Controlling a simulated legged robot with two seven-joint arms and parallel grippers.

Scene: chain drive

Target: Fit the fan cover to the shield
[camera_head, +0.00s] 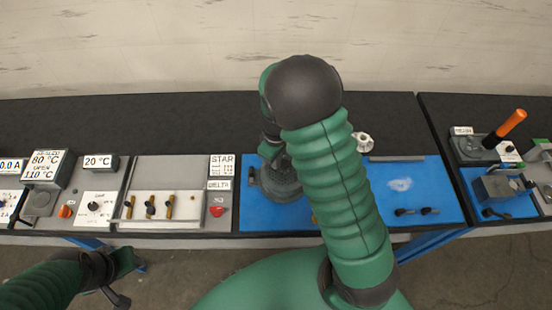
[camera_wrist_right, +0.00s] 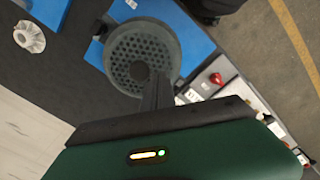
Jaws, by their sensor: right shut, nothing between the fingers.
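A dark grey round part with a perforated face, which looks like the fan cover (camera_wrist_right: 125,48), lies on the blue mat in the right wrist view. In the head view the cover (camera_head: 283,186) is partly hidden by my right arm. I cannot make out a separate shield or tell whether one is under it. My right gripper (camera_wrist_right: 158,92) is shut and empty, its fingers over the near edge of the cover; I cannot tell whether they touch. In the head view my right gripper (camera_head: 270,148) is mostly hidden. My left gripper (camera_head: 129,284) is open and empty, low in front of the bench.
A white finned wheel (camera_wrist_right: 29,36) lies on the black bench top beyond the blue mat (camera_head: 440,200). A switch panel (camera_head: 190,172) with a red knob (camera_head: 217,211) stands left of the mat. An orange-handled lever (camera_head: 512,122) rises at the right.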

